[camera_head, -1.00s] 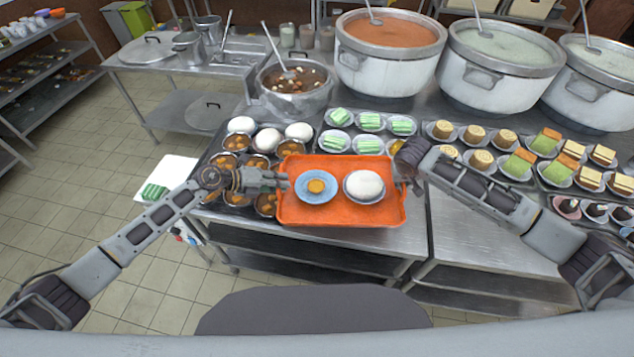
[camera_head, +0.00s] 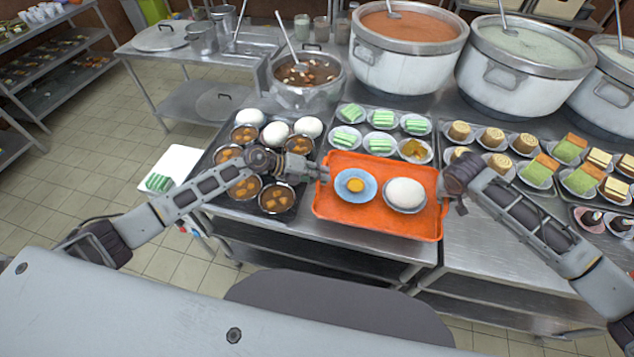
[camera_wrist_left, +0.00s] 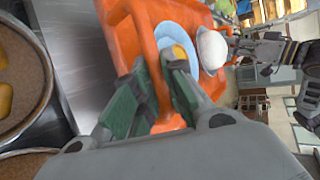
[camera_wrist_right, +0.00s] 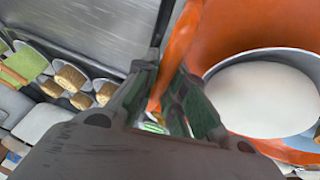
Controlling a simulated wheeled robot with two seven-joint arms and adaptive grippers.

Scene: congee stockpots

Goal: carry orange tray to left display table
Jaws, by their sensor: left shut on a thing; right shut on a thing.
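The orange tray (camera_head: 345,212) is at the front of the steel counter. It carries a blue plate (camera_head: 347,194) with a yellow-orange round food and a bowl with a white bun (camera_head: 405,192). My left gripper (camera_head: 322,172) is shut on the tray's left edge; its fingers pinch the orange rim in the left wrist view (camera_wrist_left: 158,75). My right gripper (camera_head: 445,190) is shut on the right edge, and the rim runs between its fingers in the right wrist view (camera_wrist_right: 165,85). The tray looks about level. Whether it touches the counter is unclear.
Soup bowls (camera_head: 277,199) and white buns are close left of the tray. Plates of green cakes (camera_head: 382,146) are behind it; pastries (camera_head: 520,170) are to the right. Large stockpots (camera_head: 405,70) stand behind. A steel side table (camera_head: 150,55) is at back left, with open floor (camera_head: 80,170) before it.

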